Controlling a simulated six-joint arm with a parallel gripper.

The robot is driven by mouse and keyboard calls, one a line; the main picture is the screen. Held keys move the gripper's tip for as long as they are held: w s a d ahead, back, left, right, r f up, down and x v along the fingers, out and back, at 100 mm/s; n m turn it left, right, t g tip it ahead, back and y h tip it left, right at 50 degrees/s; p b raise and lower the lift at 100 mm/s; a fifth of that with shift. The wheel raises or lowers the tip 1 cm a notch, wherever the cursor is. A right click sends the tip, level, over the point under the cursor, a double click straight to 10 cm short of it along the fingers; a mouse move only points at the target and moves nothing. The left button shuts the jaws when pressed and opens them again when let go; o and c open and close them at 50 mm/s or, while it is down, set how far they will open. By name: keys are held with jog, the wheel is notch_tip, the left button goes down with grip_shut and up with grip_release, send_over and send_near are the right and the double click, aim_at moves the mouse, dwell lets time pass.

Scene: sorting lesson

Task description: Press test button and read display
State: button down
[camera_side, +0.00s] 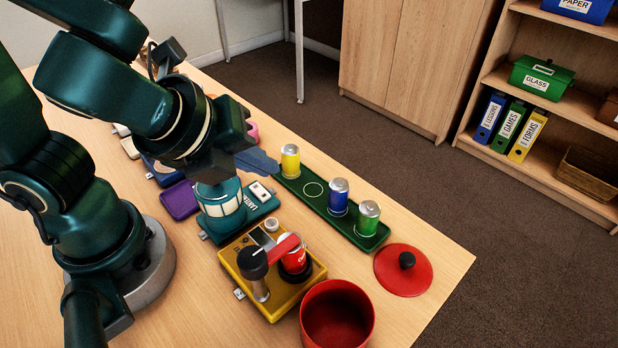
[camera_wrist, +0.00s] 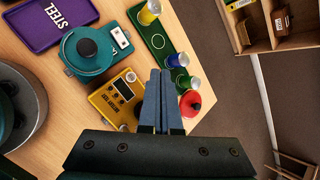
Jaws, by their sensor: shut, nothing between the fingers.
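A yellow tester box (camera_side: 238,261) sits on the table in the side view, with a red can (camera_side: 294,262) on it beside a black-topped post (camera_side: 253,264) and a red arm. A small white round button (camera_side: 272,224) is at its back. In the wrist view the yellow box (camera_wrist: 101,100) shows a dark panel (camera_wrist: 123,89); its text is too small to read. My gripper (camera_side: 279,169) is above and behind the box, apart from it. In the wrist view its fingers (camera_wrist: 160,75) are together and empty. They hide part of the box's surroundings.
A teal device (camera_side: 222,215) stands just behind the box. A green tray (camera_side: 314,197) holds yellow, blue and green cans and one empty circle. A red pot (camera_side: 337,318) and red lid (camera_side: 403,270) are at the front right. A purple tray (camera_side: 180,200) lies left.

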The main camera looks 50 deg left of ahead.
aim_at(269, 226)
jog(key=shift+f, duration=4.2)
jog(key=shift+f, duration=0.1)
jog(key=shift+f, duration=0.35)
jog(key=shift+f, duration=0.4)
jog(key=shift+r, duration=0.85)
jog(key=shift+r, duration=0.1)
jog(key=shift+r, duration=2.45)
